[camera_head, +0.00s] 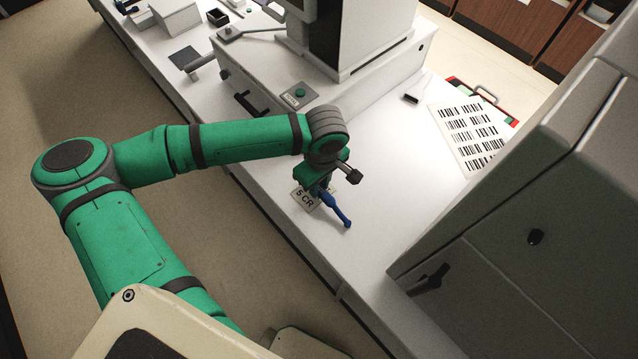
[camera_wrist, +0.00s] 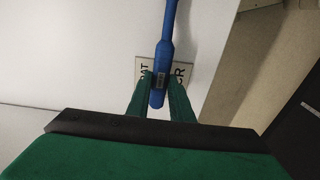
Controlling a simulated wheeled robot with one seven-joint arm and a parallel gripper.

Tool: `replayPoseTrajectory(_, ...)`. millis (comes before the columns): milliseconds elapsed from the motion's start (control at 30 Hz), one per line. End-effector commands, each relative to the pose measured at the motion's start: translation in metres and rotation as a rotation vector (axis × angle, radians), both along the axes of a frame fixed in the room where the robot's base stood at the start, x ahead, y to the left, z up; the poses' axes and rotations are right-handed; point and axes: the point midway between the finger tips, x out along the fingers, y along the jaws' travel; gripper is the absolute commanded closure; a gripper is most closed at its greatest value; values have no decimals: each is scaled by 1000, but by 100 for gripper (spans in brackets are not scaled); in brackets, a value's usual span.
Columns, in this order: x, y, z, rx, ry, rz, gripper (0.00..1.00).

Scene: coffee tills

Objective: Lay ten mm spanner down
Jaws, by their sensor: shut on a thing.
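A blue tool (camera_head: 337,208), which I take to be the ten mm spanner, is in my gripper (camera_head: 322,190) over the white counter near its front edge. In the wrist view the blue spanner (camera_wrist: 163,60) runs from between the two green fingers (camera_wrist: 160,90) toward the top edge, with a small barcode label on its handle. My gripper is shut on the handle. Its far end is cut off in the wrist view. I cannot tell whether the spanner touches the counter.
A small lettered card (camera_head: 304,199) lies on the counter (camera_head: 385,160) under my gripper. A barcode sheet (camera_head: 468,135) lies farther back. A white till unit (camera_head: 300,85) with a green button stands behind, and a large grey cabinet (camera_head: 520,210) bounds the right.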

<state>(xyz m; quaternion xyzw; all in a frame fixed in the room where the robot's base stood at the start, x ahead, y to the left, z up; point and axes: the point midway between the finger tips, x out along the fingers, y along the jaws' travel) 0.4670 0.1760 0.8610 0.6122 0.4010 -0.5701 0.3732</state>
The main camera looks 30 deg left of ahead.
Motion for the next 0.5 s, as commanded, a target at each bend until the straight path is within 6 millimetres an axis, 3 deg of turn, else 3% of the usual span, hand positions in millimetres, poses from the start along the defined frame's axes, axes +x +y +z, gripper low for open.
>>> replayPoseTrajectory(367,0,0,-3,0,0,-1,100)
replayPoseTrajectory(400,1,0,-3,1,-1,-1,73)
replayPoseTrajectory(467,0,0,-3,0,0,-1,59)
replayPoseTrajectory(500,0,0,-3,0,0,-1,58)
